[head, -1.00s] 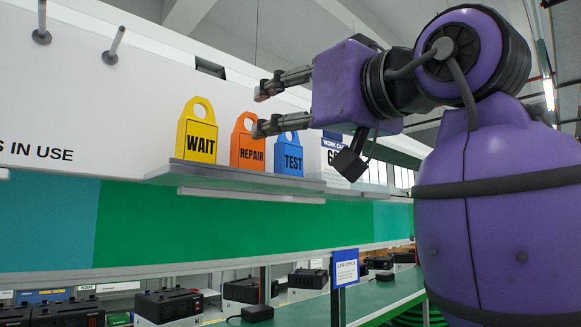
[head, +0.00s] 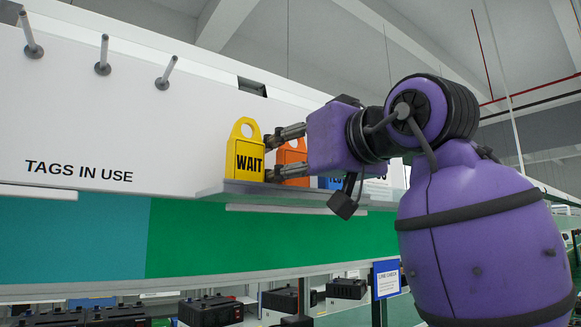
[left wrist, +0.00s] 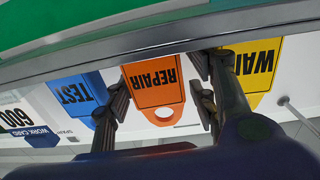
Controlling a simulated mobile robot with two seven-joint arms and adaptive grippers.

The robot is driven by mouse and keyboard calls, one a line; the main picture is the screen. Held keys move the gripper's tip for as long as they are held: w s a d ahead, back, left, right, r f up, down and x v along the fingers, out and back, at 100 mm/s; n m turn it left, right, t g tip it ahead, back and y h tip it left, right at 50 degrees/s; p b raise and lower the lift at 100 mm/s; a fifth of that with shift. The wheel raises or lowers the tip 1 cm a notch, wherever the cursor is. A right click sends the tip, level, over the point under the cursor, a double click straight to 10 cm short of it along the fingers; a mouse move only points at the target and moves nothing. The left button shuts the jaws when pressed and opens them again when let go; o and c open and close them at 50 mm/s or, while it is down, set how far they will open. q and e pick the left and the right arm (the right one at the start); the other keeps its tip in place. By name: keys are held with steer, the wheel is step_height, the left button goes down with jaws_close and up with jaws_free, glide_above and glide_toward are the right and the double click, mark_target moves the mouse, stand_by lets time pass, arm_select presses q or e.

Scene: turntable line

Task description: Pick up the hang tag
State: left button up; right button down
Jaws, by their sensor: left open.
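Three hang tags stand on a grey shelf (head: 232,189): a yellow WAIT tag (head: 246,158), an orange REPAIR tag (head: 291,154) and a blue TEST tag (head: 330,183), mostly hidden by my gripper in the head view. My left gripper (head: 271,159) is open at the orange tag. In the left wrist view, upside down, its fingers (left wrist: 158,88) stand on either side of the REPAIR tag (left wrist: 155,80). One finger is by the TEST tag (left wrist: 78,93), the other by the WAIT tag (left wrist: 258,68). I cannot tell whether they touch. My right gripper is not in view.
Several grey pegs (head: 103,58) stick out of the white board above "TAGS IN USE". A white work card (left wrist: 25,118) stands beyond the blue tag. The tags stand close together. Below are black-topped devices (head: 212,310) and a blue sign (head: 387,279).

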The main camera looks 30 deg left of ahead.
arm_select(q)
steer(key=shift+w+d+f, duration=0.1)
steer(key=shift+w+d, duration=0.05)
steer(key=c, duration=1)
steer(key=shift+o, duration=0.2)
